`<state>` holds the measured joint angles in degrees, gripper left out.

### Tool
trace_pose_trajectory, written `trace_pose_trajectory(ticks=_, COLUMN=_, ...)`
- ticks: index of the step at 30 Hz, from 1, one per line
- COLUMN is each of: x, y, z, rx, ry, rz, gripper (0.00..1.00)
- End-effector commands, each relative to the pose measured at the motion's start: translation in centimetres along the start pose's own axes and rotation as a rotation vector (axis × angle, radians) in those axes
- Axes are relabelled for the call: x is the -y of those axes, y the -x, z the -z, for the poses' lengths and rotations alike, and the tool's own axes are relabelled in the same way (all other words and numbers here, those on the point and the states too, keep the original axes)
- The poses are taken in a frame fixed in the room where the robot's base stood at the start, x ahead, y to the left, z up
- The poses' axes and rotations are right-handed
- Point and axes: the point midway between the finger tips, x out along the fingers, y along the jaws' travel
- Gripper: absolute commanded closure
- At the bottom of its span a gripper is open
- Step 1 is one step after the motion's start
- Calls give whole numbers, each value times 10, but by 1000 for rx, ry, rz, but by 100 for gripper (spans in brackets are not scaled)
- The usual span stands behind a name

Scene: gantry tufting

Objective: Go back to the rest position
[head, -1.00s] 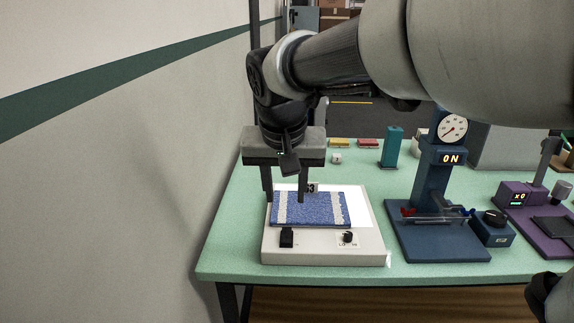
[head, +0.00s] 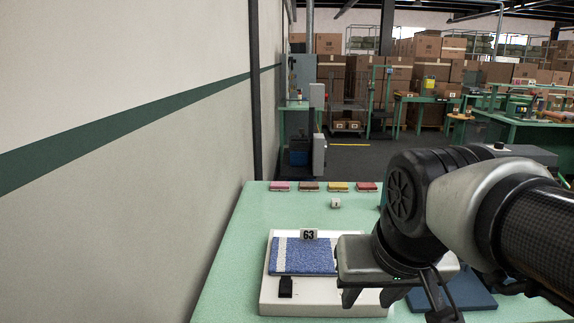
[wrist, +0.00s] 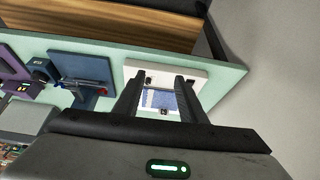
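My gripper (head: 368,298) is open and empty, with two dark fingers apart. In the head view it hangs over the right part of a white device (head: 320,308). A blue carpet piece (head: 305,258) with pale stripes lies on the device, left of my gripper. The gripper hides the right end of the carpet piece. In the wrist view the fingers (wrist: 160,78) frame the carpet piece (wrist: 155,98) beyond them, with nothing between them.
Several coloured blocks (head: 338,187) line the back of the green table (head: 235,240). A small white cube (head: 335,203) sits in front of them. A blue stand (wrist: 85,68) and a purple device (wrist: 12,68) are beside the white device. A wall (head: 120,220) is close on the left.

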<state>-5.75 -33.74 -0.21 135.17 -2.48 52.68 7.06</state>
Motion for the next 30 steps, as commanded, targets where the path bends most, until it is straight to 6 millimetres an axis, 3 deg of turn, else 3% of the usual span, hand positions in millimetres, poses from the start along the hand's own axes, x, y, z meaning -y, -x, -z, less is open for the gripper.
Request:
trace_pose_trajectory(ticks=6, x=-22, y=-1, z=-48, rx=-45, ry=6, rz=-14, gripper=62)
trace_pose_trajectory(ticks=7, x=-21, y=15, z=-38, rx=-43, ry=10, rz=-11, gripper=62)
trace_pose_trajectory(ticks=22, x=-18, y=127, z=18, rx=-38, ry=11, rz=-10, gripper=62)
trace_pose_trajectory(ticks=25, x=-18, y=140, z=24, rx=-38, ry=11, rz=-10, gripper=62)
trace_pose_trajectory(ticks=30, x=-18, y=144, z=26, rx=-38, ry=11, rz=-10, gripper=62)
